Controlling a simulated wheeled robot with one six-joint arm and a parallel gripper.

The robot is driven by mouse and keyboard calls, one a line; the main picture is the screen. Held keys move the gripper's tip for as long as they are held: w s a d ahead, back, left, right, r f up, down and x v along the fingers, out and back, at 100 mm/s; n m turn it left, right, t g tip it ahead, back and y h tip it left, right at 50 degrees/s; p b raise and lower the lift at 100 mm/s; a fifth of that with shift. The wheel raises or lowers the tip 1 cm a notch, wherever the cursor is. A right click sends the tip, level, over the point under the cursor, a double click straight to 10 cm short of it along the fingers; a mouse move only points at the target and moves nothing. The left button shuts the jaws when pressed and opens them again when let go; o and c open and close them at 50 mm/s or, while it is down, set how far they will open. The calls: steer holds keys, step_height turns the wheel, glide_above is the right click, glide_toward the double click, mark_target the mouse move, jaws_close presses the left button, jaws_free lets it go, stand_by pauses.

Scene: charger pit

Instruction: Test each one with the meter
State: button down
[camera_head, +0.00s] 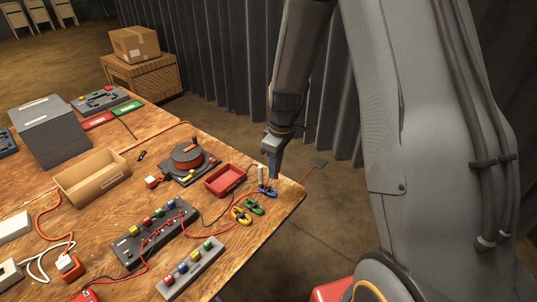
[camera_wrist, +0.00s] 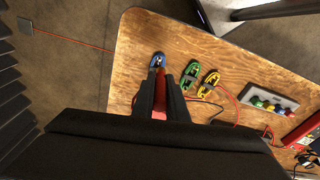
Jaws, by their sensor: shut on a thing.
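My gripper (camera_head: 270,160) points down over the table's right corner. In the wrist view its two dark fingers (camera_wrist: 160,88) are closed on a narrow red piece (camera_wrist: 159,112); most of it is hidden. Just past the fingertips is a blue clip-like piece (camera_wrist: 157,60), also in the head view (camera_head: 268,190); I cannot tell whether they touch. A green one (camera_head: 254,207) and a yellow one (camera_head: 240,215) lie beside it, also in the wrist view, green (camera_wrist: 190,75) and yellow (camera_wrist: 208,82). A dark device with an orange-red disc (camera_head: 187,156) stands further left; I cannot tell whether it is the meter.
A red tray (camera_head: 226,179) is left of my gripper. Dark (camera_head: 155,232) and grey (camera_head: 190,268) blocks with coloured knobs stand in front. A cardboard tray (camera_head: 92,177) and a grey box (camera_head: 48,132) are further left. Red leads cross the wooden table.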

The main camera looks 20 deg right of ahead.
steer(key=shift+w+f+b, duration=0.2)
steer(key=shift+f+b, duration=1.85)
steer(key=shift+f, duration=0.8)
steer(key=shift+f+b, duration=0.5)
steer(key=shift+f, duration=0.4)
stand_by(1.0)
steer(key=c, duration=1.4)
jaws_free()
steer(key=shift+o, duration=0.2)
steer(key=shift+r, duration=0.1)
step_height(320, 180, up, 7)
steer(key=p, duration=0.5)
steer(key=shift+r, duration=0.2)
